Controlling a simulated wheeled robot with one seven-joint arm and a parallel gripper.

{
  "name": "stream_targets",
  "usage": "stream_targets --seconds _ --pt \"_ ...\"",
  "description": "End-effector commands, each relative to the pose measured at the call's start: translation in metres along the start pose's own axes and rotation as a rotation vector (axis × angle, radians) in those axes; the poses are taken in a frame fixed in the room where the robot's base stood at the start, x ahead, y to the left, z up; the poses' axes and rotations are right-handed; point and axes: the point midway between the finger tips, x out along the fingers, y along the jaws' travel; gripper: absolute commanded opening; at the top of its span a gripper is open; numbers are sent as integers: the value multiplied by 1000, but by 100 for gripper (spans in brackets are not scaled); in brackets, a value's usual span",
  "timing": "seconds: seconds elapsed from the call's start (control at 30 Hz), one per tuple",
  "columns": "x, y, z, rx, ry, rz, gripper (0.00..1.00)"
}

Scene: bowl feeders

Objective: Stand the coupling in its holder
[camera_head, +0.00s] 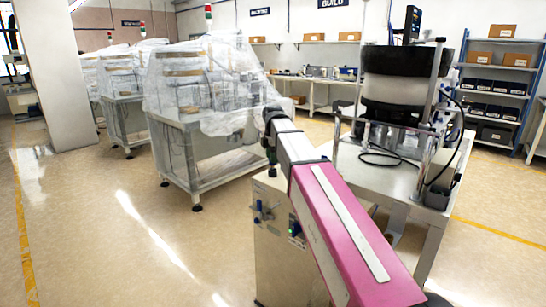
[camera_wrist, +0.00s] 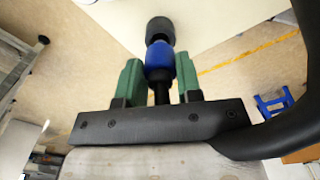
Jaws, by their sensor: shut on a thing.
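My gripper (camera_wrist: 158,76) shows in the wrist view with two green fingers, one on each side of the coupling (camera_wrist: 160,62). The fingers are shut on the coupling's blue middle. A black stem shows on the near side of the blue part, and a thick black cylindrical end shows on the far side. In the head view my gripper (camera_head: 270,160) is small and dark at the end of my pink and white arm, above a beige cabinet (camera_head: 280,255). I cannot make out the coupling there. I cannot identify its holder in either view.
The beige cabinet has blue fittings on its side. A table (camera_head: 400,185) with a large black bowl feeder (camera_head: 395,90) stands at the right. A plastic-covered machine (camera_head: 205,100) on a grey table stands at the left. Open floor (camera_head: 100,230) lies at the front left.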

Motion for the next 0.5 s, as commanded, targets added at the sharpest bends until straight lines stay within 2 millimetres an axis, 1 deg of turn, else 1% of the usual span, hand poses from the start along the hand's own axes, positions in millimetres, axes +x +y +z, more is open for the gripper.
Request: stream_targets --seconds 0.5 --pt "7 0 0 0 0 0 4"
